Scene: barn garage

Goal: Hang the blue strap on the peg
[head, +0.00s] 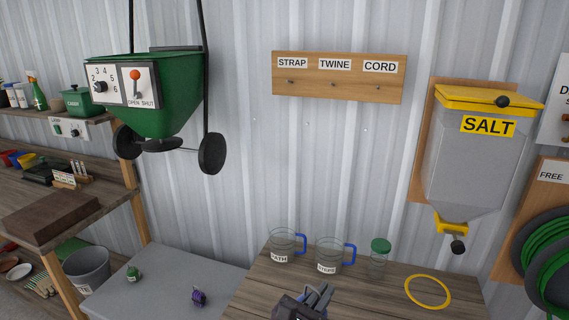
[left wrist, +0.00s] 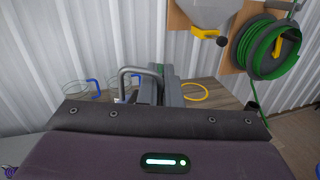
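The wooden peg board (head: 338,94) hangs on the corrugated wall, with small pegs under its STRAP, TWINE and CORD labels. The peg under STRAP (head: 291,82) is bare. No plainly blue strap shows. A small purple-blue bundle (head: 198,297) lies on the grey surface; I cannot tell whether it is the strap. A purple bit (left wrist: 8,172) also shows at the lower left corner of the left wrist view. My left gripper (head: 318,293) is over the front of the wooden table, below the board and right of the bundle. Its finger gap is unclear. My right gripper is not in view.
Two clear jugs with blue handles (head: 282,246) (head: 328,256), a green-lidded jar (head: 379,258) and a yellow ring (head: 427,292) are on the wooden table (head: 370,297). A green bundle (head: 133,273) lies on the grey surface. A green spreader (head: 165,105) hangs left; a salt bin (head: 470,160) hangs right.

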